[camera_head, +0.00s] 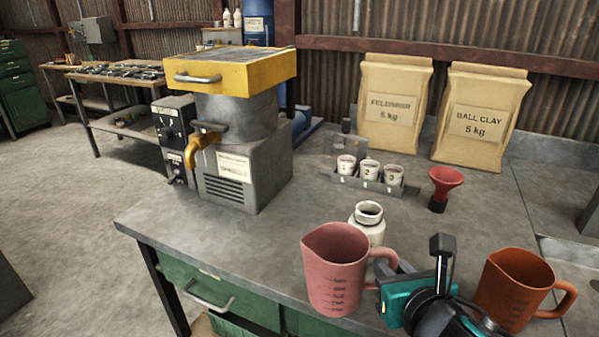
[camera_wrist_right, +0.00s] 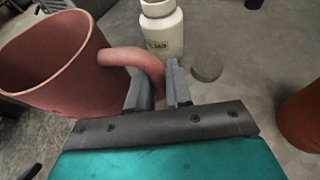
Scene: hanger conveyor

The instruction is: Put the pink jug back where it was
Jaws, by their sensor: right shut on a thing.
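The pink jug (camera_head: 335,270) is at the front of the grey workbench, upright, with its handle toward my right gripper. It also shows at the left of the right wrist view (camera_wrist_right: 60,65). My right gripper (camera_head: 383,272) is shut on the jug's handle; the fingers (camera_wrist_right: 160,88) close around its lower end. I cannot tell whether the jug's base touches the bench. My left gripper is not in view.
A white bottle (camera_head: 368,222) stands just behind the pink jug, and an orange jug (camera_head: 512,287) stands to the right of my gripper. A cup rack (camera_head: 342,182), a red funnel (camera_head: 444,186) and a machine with a yellow top (camera_head: 240,72) stand farther back. The bench is clear left of the jug.

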